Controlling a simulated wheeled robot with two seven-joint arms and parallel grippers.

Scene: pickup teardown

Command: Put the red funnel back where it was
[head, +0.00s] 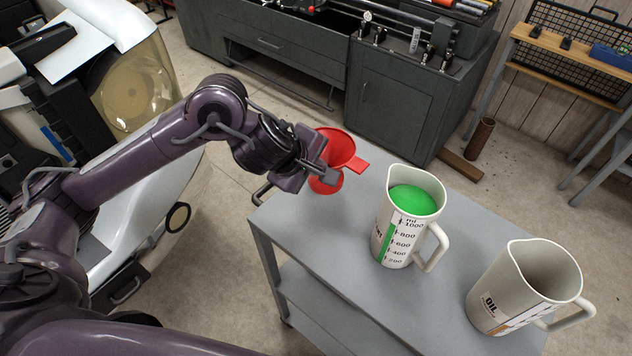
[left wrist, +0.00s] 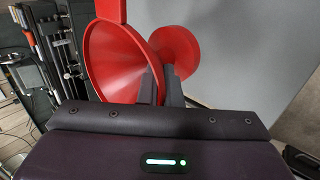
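The red funnel (head: 338,147) is at the far left corner of the grey cart top, wide mouth up, with a tab pointing right. It has a narrow neck and a smaller flared red lower part. My left gripper (head: 331,176) reaches in from the left, its fingers closed around the neck. In the left wrist view the funnel (left wrist: 118,62) fills the upper middle, and the fingers (left wrist: 162,86) sit close together at its neck. I cannot tell whether its bottom touches the cart. My right gripper is not in view.
A measuring jug with green content (head: 397,225) stands on the cart (head: 330,235), right of the funnel. An empty oil jug (head: 492,300) stands farther right. A dark cabinet (head: 395,100) is behind. The cart top between the funnel and green jug is clear.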

